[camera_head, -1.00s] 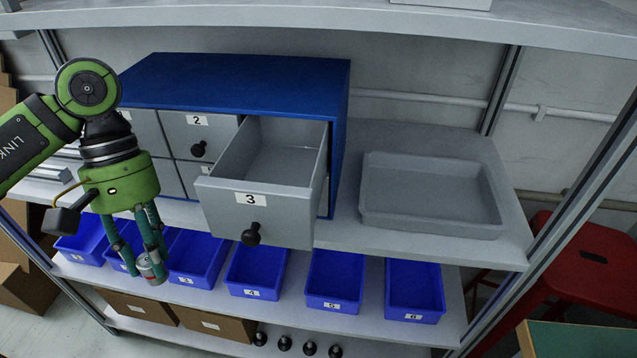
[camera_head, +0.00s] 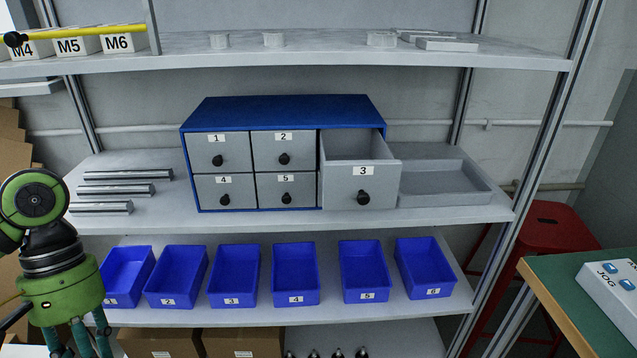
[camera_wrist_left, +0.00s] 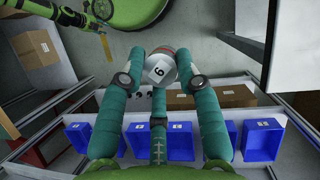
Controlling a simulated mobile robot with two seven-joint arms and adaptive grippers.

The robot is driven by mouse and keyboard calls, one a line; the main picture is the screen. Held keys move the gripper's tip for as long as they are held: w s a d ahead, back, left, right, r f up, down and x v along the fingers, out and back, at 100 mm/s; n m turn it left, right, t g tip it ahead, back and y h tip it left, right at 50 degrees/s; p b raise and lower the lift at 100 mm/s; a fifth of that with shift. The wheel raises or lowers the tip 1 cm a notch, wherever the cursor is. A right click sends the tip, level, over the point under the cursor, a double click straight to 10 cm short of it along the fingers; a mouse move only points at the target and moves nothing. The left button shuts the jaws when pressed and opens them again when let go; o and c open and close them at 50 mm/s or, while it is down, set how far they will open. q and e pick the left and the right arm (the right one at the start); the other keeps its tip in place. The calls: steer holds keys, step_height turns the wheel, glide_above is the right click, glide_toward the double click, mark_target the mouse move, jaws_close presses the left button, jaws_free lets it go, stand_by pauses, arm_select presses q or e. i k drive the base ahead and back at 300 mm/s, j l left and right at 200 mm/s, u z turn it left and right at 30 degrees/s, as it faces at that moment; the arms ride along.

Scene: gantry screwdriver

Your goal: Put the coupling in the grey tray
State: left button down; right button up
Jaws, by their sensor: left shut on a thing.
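My left gripper (camera_head: 80,347) is at the lower left of the head view, its fingertips cut off by the bottom edge. In the left wrist view the fingers (camera_wrist_left: 160,66) are shut on the coupling (camera_wrist_left: 158,72), a short grey cylinder with a reddish rim and a white label with a dark character. The coupling is not visible in the head view. The grey tray (camera_head: 450,201) is on the middle shelf, right of the blue cabinet, and appears empty. Open drawer 3 hides its left end. My left gripper is well left of and below the tray.
The blue cabinet (camera_head: 280,112) has drawer 3 (camera_head: 358,187) pulled out. Several blue bins (camera_head: 296,280) line the lower shelf. Metal bars (camera_head: 120,190) lie left of the cabinet. A shelf post (camera_head: 535,170), a red stool (camera_head: 540,228) and a green-topped table (camera_head: 565,285) are right.

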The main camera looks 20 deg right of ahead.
mark_target(434, 182)
steer(key=j+z, duration=0.1)
steer(key=z, duration=1.35)
